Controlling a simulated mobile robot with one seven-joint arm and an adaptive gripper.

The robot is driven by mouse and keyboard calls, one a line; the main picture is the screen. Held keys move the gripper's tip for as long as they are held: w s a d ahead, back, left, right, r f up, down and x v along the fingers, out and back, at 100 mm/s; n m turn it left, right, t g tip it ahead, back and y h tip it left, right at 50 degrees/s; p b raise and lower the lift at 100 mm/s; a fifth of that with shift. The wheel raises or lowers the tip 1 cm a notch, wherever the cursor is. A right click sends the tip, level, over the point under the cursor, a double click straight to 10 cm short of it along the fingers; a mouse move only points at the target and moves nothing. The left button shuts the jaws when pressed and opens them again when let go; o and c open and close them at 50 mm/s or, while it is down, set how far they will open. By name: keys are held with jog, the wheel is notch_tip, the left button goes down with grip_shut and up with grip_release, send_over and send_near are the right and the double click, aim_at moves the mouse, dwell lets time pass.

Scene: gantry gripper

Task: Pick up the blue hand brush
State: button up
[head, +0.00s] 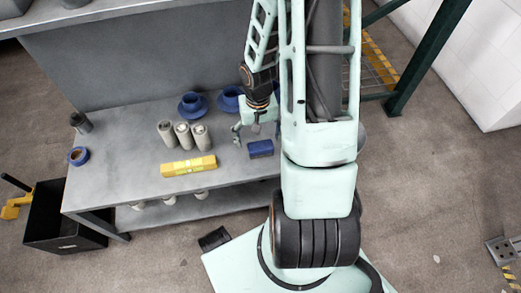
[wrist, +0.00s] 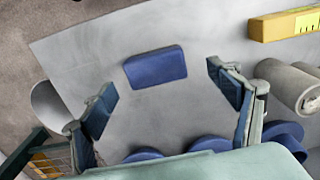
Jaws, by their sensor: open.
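The blue hand brush (head: 261,149) looks like a small blue block lying on the grey workbench (head: 115,150), near its front edge. In the wrist view the brush (wrist: 155,67) lies flat, beyond the fingertips and roughly between their lines. My gripper (head: 257,131) is above the bench, just behind the brush in the head view. In the wrist view its two fingers (wrist: 162,88) are spread wide with nothing between them. Neither finger appears to touch the brush. My arm hides the right part of the bench in the head view.
A yellow level-like bar (head: 188,166) and several grey cylinders (head: 183,134) stand left of the brush. Blue flanged parts (head: 193,105) sit behind. A blue tape roll (head: 78,156) and a dark cup-like item (head: 81,122) are at the far left. Bench around the brush is clear.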

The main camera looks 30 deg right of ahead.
aim_at(261, 145)
jog(key=f, duration=0.1)
jog(key=f+b, duration=0.1)
jog(key=f, duration=0.1)
jog(key=f+b, duration=0.1)
jog(key=shift+s+d+f, duration=0.15)
jog(key=shift+d+f, duration=0.15)
jog(key=shift+f, duration=0.1)
jog(key=shift+c, duration=0.4)
jog(key=c, duration=1.2)
jog(key=shift+r, duration=0.1)
